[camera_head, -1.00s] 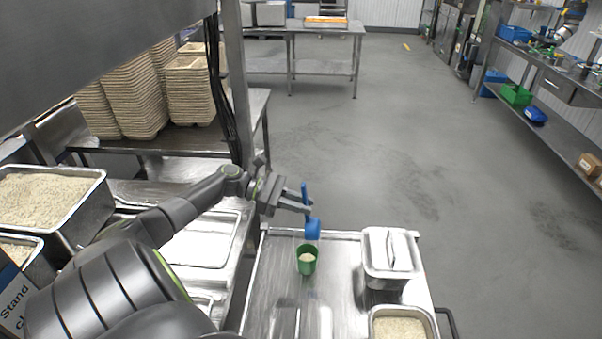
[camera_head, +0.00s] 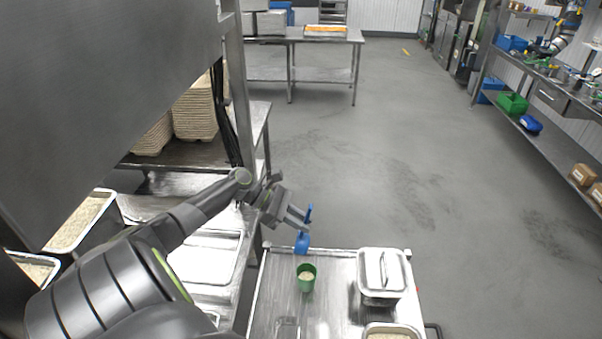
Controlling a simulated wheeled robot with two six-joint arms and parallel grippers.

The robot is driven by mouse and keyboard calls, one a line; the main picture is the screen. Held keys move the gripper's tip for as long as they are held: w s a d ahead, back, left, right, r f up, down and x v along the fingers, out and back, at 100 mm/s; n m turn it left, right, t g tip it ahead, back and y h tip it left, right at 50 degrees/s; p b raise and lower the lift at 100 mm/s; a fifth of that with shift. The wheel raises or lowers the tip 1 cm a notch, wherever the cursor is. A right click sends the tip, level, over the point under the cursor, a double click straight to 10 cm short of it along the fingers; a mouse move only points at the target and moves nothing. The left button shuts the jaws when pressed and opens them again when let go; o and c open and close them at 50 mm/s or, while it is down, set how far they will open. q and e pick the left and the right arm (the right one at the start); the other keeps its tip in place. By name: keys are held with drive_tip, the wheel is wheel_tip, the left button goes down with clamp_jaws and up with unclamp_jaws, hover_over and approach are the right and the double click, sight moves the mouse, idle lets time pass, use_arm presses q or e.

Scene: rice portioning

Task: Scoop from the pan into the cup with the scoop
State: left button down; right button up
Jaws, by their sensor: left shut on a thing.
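My left gripper (camera_head: 298,217) is shut on the handle of a blue scoop (camera_head: 302,243). The scoop hangs above the far edge of the steel cart, a little beyond the green cup in the picture. What is in its bowl cannot be seen. The green cup (camera_head: 306,283) stands upright on the cart top with pale rice in it. A pan of rice (camera_head: 393,327) shows at the bottom edge, partly cut off. Another pan of rice (camera_head: 100,197) is at the left, partly hidden. My right gripper is not in view.
A lidded steel container (camera_head: 383,277) stands on the cart (camera_head: 335,264) right of the cup. The floor beyond the cart is clear.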

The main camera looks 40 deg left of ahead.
use_arm(q)
drive_tip(key=shift+r+g+y+p, duration=0.4)
drive_tip(key=shift+p, duration=0.3)
drive_tip(key=shift+f+y, duration=0.1)
drive_tip(key=shift+y, duration=0.3)
drive_tip(key=shift+d+g+y, duration=0.1)
drive_tip(key=shift+g+y, duration=0.5)
drive_tip(key=shift+g, duration=0.1)
drive_tip(key=g+y, duration=0.1)
drive_tip(key=y, duration=0.1)
drive_tip(key=r+g+y, duration=0.1)
drive_tip(key=y, duration=0.1)
drive_tip(key=shift+w+r+g, duration=0.1)
drive_tip(key=shift+g, duration=0.3)
drive_tip(key=g+y, duration=0.2)
drive_tip(key=y, duration=0.1)
drive_tip(key=shift+r, duration=0.25)
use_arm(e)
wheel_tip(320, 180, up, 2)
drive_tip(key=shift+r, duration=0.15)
